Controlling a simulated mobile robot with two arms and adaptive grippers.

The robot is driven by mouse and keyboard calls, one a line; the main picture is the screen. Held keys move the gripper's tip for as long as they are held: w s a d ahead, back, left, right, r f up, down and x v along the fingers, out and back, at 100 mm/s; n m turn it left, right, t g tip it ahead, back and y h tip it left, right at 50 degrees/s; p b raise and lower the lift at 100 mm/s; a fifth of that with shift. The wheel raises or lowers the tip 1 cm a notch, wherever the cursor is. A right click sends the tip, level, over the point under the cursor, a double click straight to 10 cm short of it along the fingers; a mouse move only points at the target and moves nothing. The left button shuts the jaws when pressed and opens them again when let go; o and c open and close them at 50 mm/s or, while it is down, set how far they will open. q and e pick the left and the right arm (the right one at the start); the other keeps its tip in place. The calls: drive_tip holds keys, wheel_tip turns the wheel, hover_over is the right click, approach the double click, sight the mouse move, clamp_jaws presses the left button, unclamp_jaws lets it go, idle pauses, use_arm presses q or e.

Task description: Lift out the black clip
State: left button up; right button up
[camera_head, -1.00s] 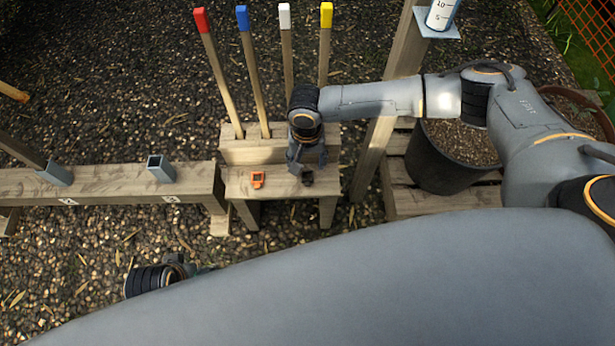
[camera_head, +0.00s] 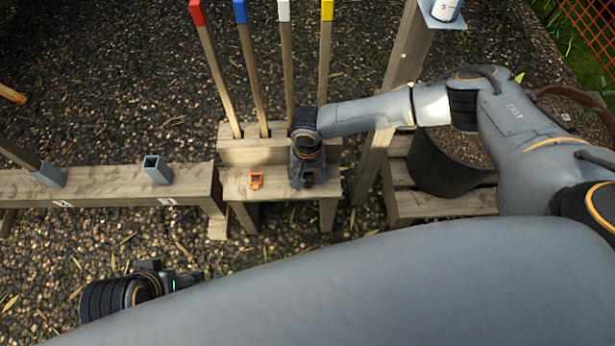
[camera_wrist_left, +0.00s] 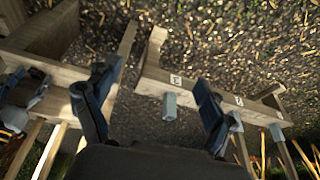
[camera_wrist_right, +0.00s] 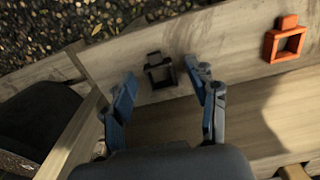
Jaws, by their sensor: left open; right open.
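The black clip (camera_wrist_right: 160,72) lies on the small wooden bench, in the right wrist view between and just beyond my right gripper's fingertips. My right gripper (camera_wrist_right: 163,82) is open, with nothing between its fingers that I can see held. In the head view the right gripper (camera_head: 302,180) hangs over the bench and hides most of the black clip (camera_head: 309,178). My left gripper (camera_head: 188,278) is low at the left in the head view, away from the bench. In the left wrist view the left gripper (camera_wrist_left: 158,95) is open and empty.
An orange clip (camera_head: 256,181) lies on the bench left of the black one. Poles with red, blue, white and yellow tops stand in a wooden block (camera_head: 250,150) behind. A beam (camera_head: 110,183) with grey sockets runs left. A dark pot (camera_head: 450,170) stands right.

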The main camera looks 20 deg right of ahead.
drive_tip(key=c, duration=0.8)
drive_tip(key=shift+r, duration=0.1)
